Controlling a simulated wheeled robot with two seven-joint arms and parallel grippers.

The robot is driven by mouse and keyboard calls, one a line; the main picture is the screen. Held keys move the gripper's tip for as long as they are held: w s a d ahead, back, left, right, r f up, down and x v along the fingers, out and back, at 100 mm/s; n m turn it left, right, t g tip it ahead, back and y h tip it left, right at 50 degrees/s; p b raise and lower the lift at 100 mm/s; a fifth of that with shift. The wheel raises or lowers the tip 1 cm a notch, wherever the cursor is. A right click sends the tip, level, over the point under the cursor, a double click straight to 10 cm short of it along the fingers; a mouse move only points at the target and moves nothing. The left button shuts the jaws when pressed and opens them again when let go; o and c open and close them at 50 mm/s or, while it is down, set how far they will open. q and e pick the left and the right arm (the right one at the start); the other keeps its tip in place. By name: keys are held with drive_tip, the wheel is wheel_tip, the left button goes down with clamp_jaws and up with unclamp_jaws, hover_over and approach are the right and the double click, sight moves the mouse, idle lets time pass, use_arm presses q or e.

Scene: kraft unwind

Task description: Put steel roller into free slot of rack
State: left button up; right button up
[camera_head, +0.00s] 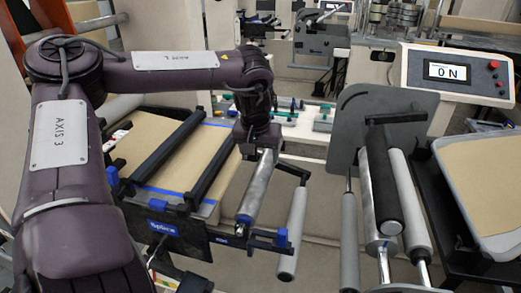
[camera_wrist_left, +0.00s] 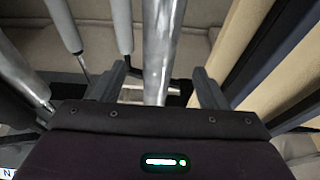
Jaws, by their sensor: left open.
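A shiny steel roller (camera_head: 257,195) lies at a slant in the middle of the head view, its near end at a black rack bracket with blue tips (camera_head: 268,240). Whether it sits fully in a slot I cannot tell. My left gripper (camera_head: 260,149) is over the roller's far end. In the left wrist view the steel roller (camera_wrist_left: 157,45) runs between the two spread fingers of the left gripper (camera_wrist_left: 160,75), with gaps on both sides. A pale roller (camera_head: 293,232) hangs just right of it. My right gripper is not in view.
A splice table with brown kraft paper (camera_head: 180,165) and black bars (camera_head: 165,152) stands to the left. Grey and steel rollers (camera_head: 408,200) stand by a grey plate (camera_head: 370,110) at right.

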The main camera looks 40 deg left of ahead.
sight(262, 169)
use_arm(q)
drive_tip(key=b+x, duration=0.2)
drive_tip(key=x, duration=0.3)
drive_tip(key=b+x, duration=0.3)
drive_tip(key=b, duration=0.1)
drive_tip(key=shift+f, duration=0.3)
drive_tip(key=shift+b+x, duration=0.8)
drive_tip(key=shift+w+a, duration=0.1)
drive_tip(key=shift+w, duration=0.05)
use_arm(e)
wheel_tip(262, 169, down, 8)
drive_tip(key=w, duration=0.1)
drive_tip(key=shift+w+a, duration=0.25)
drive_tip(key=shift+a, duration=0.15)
use_arm(q)
drive_tip(key=shift+r, duration=0.1)
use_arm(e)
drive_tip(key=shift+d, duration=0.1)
